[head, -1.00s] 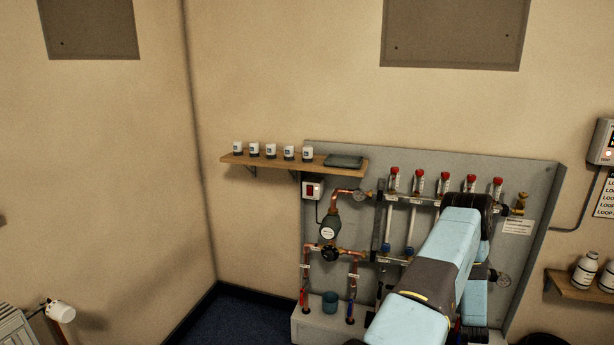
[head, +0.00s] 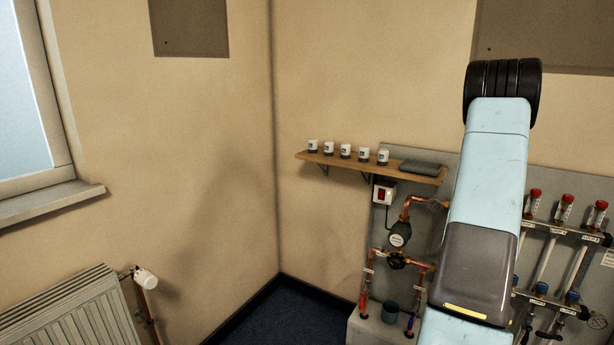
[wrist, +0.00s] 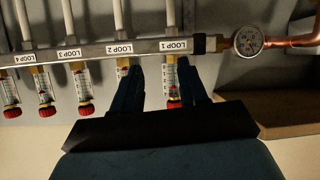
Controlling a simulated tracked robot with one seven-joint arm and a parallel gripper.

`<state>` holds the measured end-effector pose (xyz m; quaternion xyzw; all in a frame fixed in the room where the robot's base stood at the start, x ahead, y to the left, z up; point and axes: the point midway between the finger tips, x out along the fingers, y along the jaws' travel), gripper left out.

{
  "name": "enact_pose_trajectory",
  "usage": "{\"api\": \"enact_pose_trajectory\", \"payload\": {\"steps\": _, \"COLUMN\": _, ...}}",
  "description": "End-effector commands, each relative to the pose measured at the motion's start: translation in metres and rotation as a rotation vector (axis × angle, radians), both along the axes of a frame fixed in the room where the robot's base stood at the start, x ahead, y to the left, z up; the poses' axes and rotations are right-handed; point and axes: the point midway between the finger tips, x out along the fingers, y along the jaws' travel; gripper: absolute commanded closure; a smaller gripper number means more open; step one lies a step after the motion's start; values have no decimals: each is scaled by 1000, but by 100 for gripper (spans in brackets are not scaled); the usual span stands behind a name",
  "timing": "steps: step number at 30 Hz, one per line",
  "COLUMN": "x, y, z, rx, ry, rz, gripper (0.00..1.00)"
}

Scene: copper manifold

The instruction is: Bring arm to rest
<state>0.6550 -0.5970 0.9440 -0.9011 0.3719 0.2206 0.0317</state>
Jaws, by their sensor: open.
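My gripper (wrist: 160,78) shows in the wrist view as two dark blue fingers, apart and with nothing held. Behind them is a metal manifold bar (wrist: 110,50) with loop labels and several flow meters with red caps. The loop 1 meter (wrist: 172,82) appears between the fingers, close to the right one; I cannot tell the depth between them. In the head view my arm is raised in front of the manifold board (head: 570,180) and hides part of it. My gripper does not show in the head view.
In the wrist view a gauge (wrist: 248,40) on copper pipe is at the right. In the head view a wooden shelf (head: 400,172) bears several white-and-dark pots. A radiator (head: 70,315) and window sill (head: 50,205) are at the left. The corner floor is clear.

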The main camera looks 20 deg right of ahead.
Motion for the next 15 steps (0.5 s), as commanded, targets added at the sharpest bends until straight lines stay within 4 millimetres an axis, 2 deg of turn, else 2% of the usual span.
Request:
{"api": "enact_pose_trajectory", "payload": {"steps": 1, "x": 10, "y": 18, "z": 19, "rx": 8, "ry": 5, "rz": 16, "gripper": 57}}
{"api": "enact_pose_trajectory", "payload": {"steps": 6, "x": 28, "y": 76, "z": 63, "rx": 50, "ry": 40, "rz": 59, "gripper": 57}}
{"api": "enact_pose_trajectory", "payload": {"steps": 15, "x": 36, "y": 187, "z": 133, "rx": 124, "ry": 106, "rz": 148, "gripper": 57}}
